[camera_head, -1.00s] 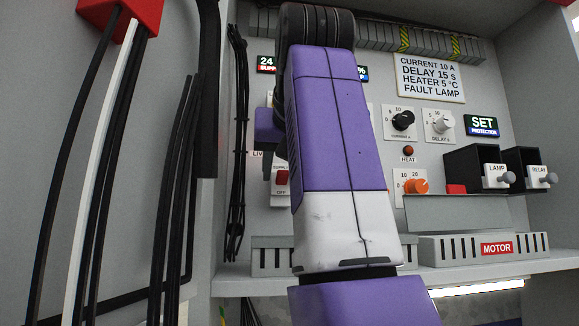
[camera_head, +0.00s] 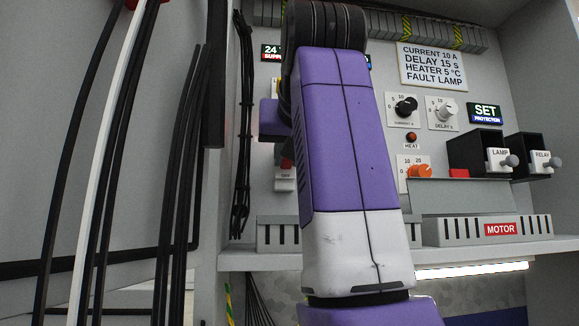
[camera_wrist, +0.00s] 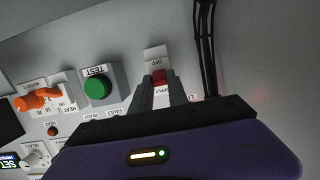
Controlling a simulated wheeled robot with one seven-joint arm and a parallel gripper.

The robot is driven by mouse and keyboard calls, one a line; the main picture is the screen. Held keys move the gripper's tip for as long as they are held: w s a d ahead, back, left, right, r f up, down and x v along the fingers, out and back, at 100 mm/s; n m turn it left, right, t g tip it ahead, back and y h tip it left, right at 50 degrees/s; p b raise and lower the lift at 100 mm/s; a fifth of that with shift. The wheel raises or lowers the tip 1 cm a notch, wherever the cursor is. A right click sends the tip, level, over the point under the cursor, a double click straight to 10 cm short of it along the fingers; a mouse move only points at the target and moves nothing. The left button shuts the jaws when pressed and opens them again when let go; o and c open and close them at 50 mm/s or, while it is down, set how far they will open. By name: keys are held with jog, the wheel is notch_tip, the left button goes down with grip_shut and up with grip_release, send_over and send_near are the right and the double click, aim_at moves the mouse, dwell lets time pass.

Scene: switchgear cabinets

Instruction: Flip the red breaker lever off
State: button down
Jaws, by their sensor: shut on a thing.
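The red breaker lever (camera_wrist: 159,77) shows in the wrist view between the tips of my gripper (camera_wrist: 161,88), which is shut on it. The lever lies beside the white OFF plate (camera_wrist: 155,57), and the lettering appears upside down there. In the head view, a small red part of the lever (camera_head: 287,163) shows beside my arm, above a pale plate. My arm hides most of the breaker and the fingertips in that view. The lever's exact tilt cannot be told.
A green TEST button (camera_wrist: 96,88) and an orange knob (camera_wrist: 35,99) sit left of the lever in the wrist view. Black cables (camera_head: 244,130) run down the panel's left side. A slotted duct marked MOTOR (camera_head: 500,230) lies along the bottom.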

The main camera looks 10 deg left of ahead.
jog(key=f+t+b, duration=0.1)
jog(key=t+b, duration=0.1)
jog(key=b, duration=0.1)
jog(key=shift+s+f+y, duration=0.1)
jog(key=shift+f+y, duration=0.2)
jog(key=shift+f, duration=0.1)
jog(key=shift+f+t+y+b, duration=0.2)
jog(key=shift+t+y+b, duration=0.1)
jog(key=shift+t+b, duration=1.2)
jog(key=shift+b, duration=0.15)
jog(key=c, duration=1.3)
grip_release()
jog(key=shift+s+d, duration=0.1)
jog(key=shift+s, duration=0.05)
jog(key=b+v, duration=0.3)
jog(key=v, duration=0.4)
jog(key=shift+s+d+f, duration=0.1)
jog(key=shift+s+f, duration=0.1)
